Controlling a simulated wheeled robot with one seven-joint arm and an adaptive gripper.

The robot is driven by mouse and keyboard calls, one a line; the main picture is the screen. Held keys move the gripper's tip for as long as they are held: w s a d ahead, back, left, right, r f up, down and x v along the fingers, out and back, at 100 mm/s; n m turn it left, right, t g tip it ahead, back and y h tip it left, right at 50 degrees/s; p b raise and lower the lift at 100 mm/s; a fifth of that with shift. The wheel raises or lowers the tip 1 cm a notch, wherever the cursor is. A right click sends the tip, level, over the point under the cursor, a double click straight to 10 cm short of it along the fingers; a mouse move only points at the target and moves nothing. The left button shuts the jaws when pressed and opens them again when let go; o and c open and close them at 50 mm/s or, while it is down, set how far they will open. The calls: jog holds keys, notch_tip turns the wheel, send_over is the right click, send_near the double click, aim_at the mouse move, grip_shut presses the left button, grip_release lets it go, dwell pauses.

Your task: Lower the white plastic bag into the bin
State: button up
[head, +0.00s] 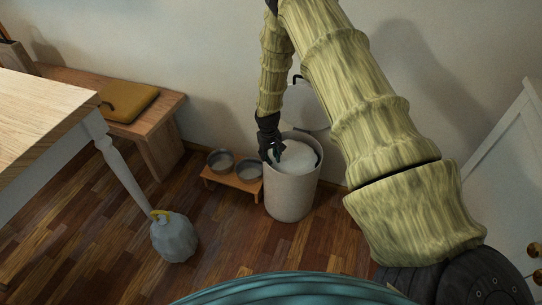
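The white bin (291,197) stands on the wooden floor against the wall, with its round lid (304,108) raised behind it. The white plastic bag (296,158) shows as a pale rounded mass inside the bin's mouth, around rim height. My black gripper (273,152) points down at the left side of the bin's mouth, beside the bag and seemingly touching it. The fingers are small and dark here, so I cannot tell whether they are closed on the bag. The bag's lower part is hidden by the bin wall.
A low wooden stand with two metal bowls (220,160) is just left of the bin. A bench with a yellow cushion (130,102) is at left, a white cabinet (505,170) at right.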

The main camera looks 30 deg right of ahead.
jog(key=shift+s, duration=0.1)
notch_tip(320, 180, up, 12)
jog(key=s+a+f+y, duration=0.1)
jog(key=s+a+f, duration=0.5)
jog(key=s, duration=0.4)
jog(key=s+a+f, duration=0.4)
jog(key=s+f, duration=0.4)
jog(key=s, duration=0.1)
jog(key=s+a+f, duration=0.1)
jog(key=s+a, duration=0.2)
jog(key=s, duration=0.9)
jog(key=s+a+f, duration=0.1)
jog(key=s+a, duration=0.2)
jog(key=s, duration=0.9)
notch_tip(320, 180, up, 19)
jog(key=p, duration=1.8)
jog(key=shift+w+d+f+n+p, duration=0.15)
jog(key=shift+d+f+n+p, duration=0.1)
jog(key=shift+n+p, duration=0.15)
